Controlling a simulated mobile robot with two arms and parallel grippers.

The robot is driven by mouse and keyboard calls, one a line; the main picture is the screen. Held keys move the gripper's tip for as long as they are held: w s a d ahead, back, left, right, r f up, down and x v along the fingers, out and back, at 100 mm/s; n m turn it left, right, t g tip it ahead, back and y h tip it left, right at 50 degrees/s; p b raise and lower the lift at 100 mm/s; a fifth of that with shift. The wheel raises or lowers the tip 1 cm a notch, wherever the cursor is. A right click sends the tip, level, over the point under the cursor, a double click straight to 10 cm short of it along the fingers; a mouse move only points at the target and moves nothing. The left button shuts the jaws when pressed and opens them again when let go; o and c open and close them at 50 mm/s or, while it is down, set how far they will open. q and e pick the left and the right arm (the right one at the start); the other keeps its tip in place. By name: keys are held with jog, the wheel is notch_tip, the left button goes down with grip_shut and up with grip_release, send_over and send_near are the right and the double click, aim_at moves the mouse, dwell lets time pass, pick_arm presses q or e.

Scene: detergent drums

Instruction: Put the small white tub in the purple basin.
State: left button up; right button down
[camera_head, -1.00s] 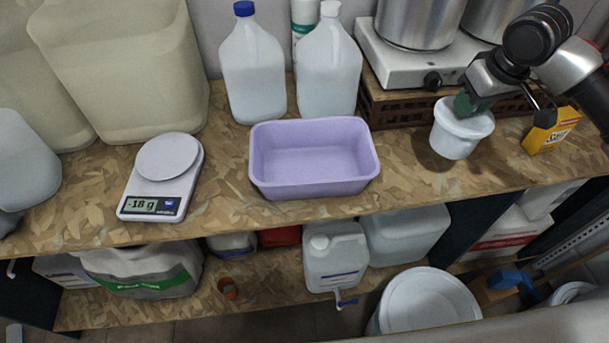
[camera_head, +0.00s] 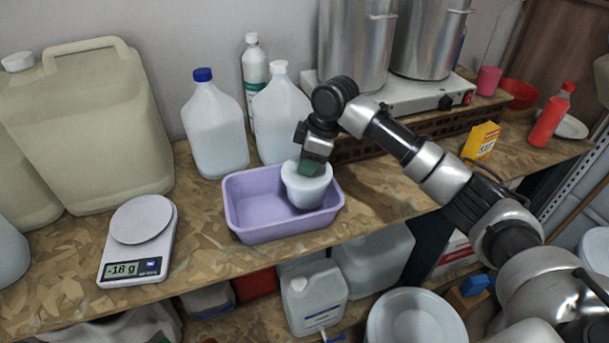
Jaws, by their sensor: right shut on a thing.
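The small white tub (camera_head: 305,190) is in my right gripper (camera_head: 311,167), which is shut on its upper part from above. The tub is upright over the right half of the purple basin (camera_head: 252,229), and its lower part is within the outline of the basin. I cannot tell whether it touches the basin floor. The basin stands on the wooden shelf board and its left half is empty. My left gripper does not show.
A kitchen scale (camera_head: 139,238) stands left of the basin. Two clear jugs (camera_head: 215,135) stand behind it, with a white bottle (camera_head: 255,75) further back. A hot plate (camera_head: 430,97) with steel pots is at the back right. A yellow box (camera_head: 481,142) stands to the right.

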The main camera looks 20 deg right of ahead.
notch_tip(320, 180, down, 4)
jog(key=shift+s+a+r+p, duration=0.1)
jog(key=shift+r+p, duration=0.1)
jog(key=shift+p, duration=0.3)
jog(key=shift+f, duration=0.2)
jog(key=c, duration=0.9)
grip_release()
jog(key=shift+f, duration=0.1)
jog(key=shift+o, duration=0.2)
jog(key=b+v, duration=0.2)
jog(key=v, duration=1)
